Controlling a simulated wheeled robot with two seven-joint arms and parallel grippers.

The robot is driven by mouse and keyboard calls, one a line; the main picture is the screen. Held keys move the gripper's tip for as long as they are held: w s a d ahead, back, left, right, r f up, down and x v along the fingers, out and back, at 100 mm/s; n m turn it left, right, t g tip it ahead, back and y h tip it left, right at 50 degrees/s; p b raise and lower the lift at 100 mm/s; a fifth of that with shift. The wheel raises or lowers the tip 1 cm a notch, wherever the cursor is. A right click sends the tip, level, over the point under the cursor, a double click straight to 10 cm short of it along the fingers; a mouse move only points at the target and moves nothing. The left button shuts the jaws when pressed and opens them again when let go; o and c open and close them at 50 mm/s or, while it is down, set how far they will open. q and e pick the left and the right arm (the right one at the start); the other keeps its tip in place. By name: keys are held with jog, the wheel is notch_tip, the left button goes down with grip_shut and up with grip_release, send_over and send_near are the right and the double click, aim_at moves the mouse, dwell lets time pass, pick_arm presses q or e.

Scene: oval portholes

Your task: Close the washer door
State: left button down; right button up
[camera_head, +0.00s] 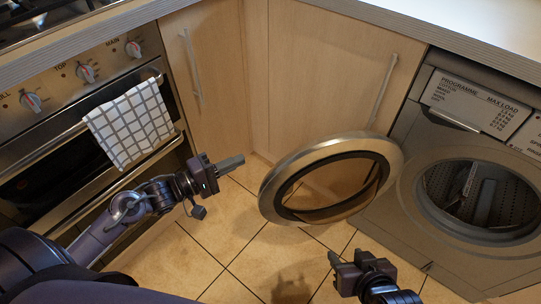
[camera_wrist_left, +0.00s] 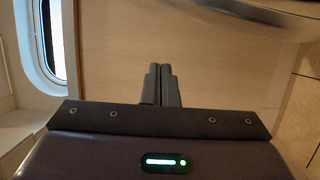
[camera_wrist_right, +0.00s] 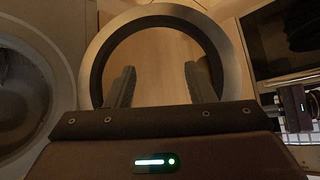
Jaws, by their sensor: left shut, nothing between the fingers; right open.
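The washer door (camera_head: 270,195) is a round silver ring with a dark inner edge and a clear window, swung wide open to the left of the washer (camera_head: 395,215). The washer's drum opening (camera_head: 480,195) is uncovered. My left gripper (camera_head: 238,162) is shut and empty, left of the door and apart from it. The door rim also crosses the top right of the left wrist view (camera_wrist_left: 260,22). My right gripper (camera_head: 347,256) is open and empty, below the door in the head view. In the right wrist view the door ring (camera_wrist_right: 165,20) appears beyond its open fingers (camera_wrist_right: 157,75).
An oven (camera_head: 65,130) with a checked towel (camera_head: 130,123) on its handle stands at the left. Wooden cabinets (camera_head: 320,75) with bar handles stand behind the door. A worktop (camera_head: 480,25) overhangs the washer. The tiled floor (camera_head: 230,225) between my grippers is clear.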

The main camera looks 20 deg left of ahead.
pick_arm(q)
jog(key=w+d+b, duration=0.4)
jog(key=d, duration=0.4)
pick_arm(e)
jog(key=w+r+t+y, duration=0.3)
jog(key=r+t, duration=0.4)
jog(key=r, duration=0.7)
jog(key=w+r+t+y, duration=0.2)
jog(key=r+t, duration=0.6)
jog(key=r, duration=0.6)
jog(key=shift+w+r+y, duration=0.2)
jog(key=shift+w+y, duration=0.2)
jog(key=shift+w, duration=0.2)
pick_arm(q)
jog(key=shift+d, duration=0.15)
pick_arm(e)
jog(key=shift+f, duration=0.1)
